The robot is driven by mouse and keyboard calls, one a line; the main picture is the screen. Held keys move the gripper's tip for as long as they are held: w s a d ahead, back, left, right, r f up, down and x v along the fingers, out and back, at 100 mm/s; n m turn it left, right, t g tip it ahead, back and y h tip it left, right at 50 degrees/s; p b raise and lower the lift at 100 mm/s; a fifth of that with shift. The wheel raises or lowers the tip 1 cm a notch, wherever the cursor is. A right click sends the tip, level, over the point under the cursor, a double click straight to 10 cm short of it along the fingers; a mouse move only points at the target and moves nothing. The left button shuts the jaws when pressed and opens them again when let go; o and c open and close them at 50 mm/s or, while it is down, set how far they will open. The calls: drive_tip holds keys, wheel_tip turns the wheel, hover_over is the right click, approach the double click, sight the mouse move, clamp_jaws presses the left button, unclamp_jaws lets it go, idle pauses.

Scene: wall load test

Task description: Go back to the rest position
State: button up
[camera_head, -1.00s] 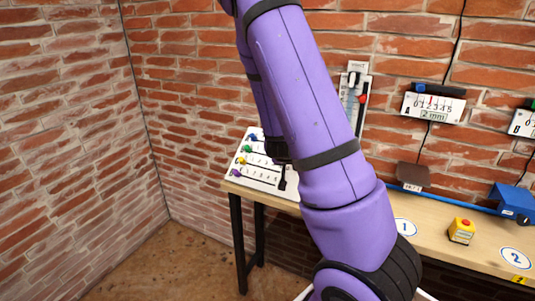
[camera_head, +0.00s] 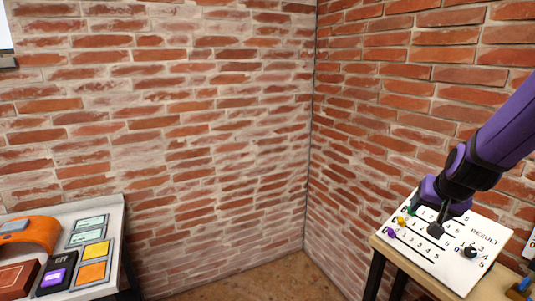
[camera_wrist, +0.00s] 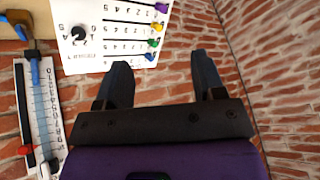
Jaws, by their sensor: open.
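My arm reaches in from the right edge in the head view. My gripper (camera_head: 437,230) hangs in front of the white result panel (camera_head: 462,268), hiding part of its slider rows. In the wrist view both fingers of my gripper (camera_wrist: 162,72) are spread apart with nothing between them. The panel (camera_wrist: 100,50) appears upside down just beyond the fingers there. It has numbered rows with purple, yellow, green and blue sliders, and a black knob (camera_wrist: 79,34). I cannot tell the exact gap between fingers and panel.
The panel stands on a wooden table (camera_head: 385,245) by the brick corner. Another table at lower left bears an orange curved object (camera_head: 35,232), a dark purple-screened device (camera_head: 56,275) and coloured tiles (camera_head: 93,272). A white scale with a red slider (camera_wrist: 38,115) hangs on the wall.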

drive_tip(key=s+a+r+n, duration=0.2)
drive_tip(key=s+a+r, duration=0.2)
drive_tip(key=s, duration=0.3)
drive_tip(key=s+a+r+n+y, duration=0.1)
drive_tip(key=s+a+r+n, duration=0.1)
drive_tip(key=s+a+r, duration=0.2)
drive_tip(key=s+a+r+n+g, duration=0.1)
drive_tip(key=s+a+r, duration=0.3)
drive_tip(key=s, duration=0.6)
drive_tip(key=shift+r+n, duration=0.6)
drive_tip(key=shift+r, duration=0.5)
